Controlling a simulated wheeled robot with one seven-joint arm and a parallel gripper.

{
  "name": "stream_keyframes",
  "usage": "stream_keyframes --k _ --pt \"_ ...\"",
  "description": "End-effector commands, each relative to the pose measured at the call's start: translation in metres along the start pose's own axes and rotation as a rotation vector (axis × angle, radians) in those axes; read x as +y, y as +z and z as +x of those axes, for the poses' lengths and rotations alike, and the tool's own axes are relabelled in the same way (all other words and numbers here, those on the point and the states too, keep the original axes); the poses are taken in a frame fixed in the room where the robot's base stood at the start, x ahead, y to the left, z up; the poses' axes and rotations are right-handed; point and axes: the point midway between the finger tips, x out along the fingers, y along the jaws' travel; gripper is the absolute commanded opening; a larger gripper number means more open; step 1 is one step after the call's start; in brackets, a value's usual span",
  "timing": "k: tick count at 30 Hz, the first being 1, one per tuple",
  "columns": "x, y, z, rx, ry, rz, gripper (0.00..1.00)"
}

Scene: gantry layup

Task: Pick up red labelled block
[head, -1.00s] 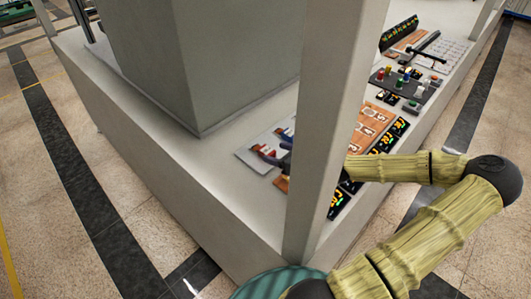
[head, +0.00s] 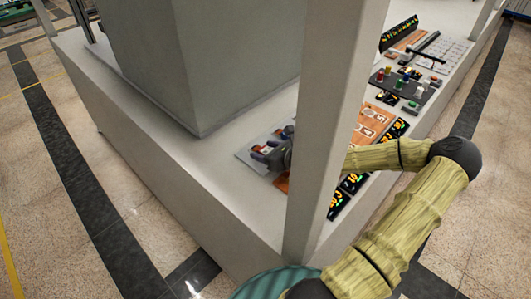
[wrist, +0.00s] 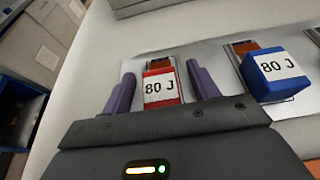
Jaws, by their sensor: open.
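The red block (wrist: 162,88) has a white label reading "80 J" and sits on the pale surface in the wrist view. My gripper (wrist: 163,83) is open, with one purple finger on each side of the red block and small gaps between. In the head view my gripper (head: 268,153) is small and partly hidden by the post, over the grey sheet (head: 247,156) at the near end of the worktop. A blue block (wrist: 272,76) with the same "80 J" label stands to the right of the red one.
A pale upright post (head: 333,120) stands in front of part of the worktop. A large grey box (head: 225,60) rises to the left. Several panels with buttons (head: 405,82) lie farther along the worktop. An orange-brown patch (wrist: 160,63) shows behind the red block.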

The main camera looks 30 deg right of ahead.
Motion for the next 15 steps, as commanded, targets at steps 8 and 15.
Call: stream_keyframes --k 8,15 --pt "-0.0003 -0.0002 0.0001 0.000 -0.001 0.001 0.60" --pt "-0.0002 -0.0001 0.0000 0.000 -0.001 0.001 0.58"
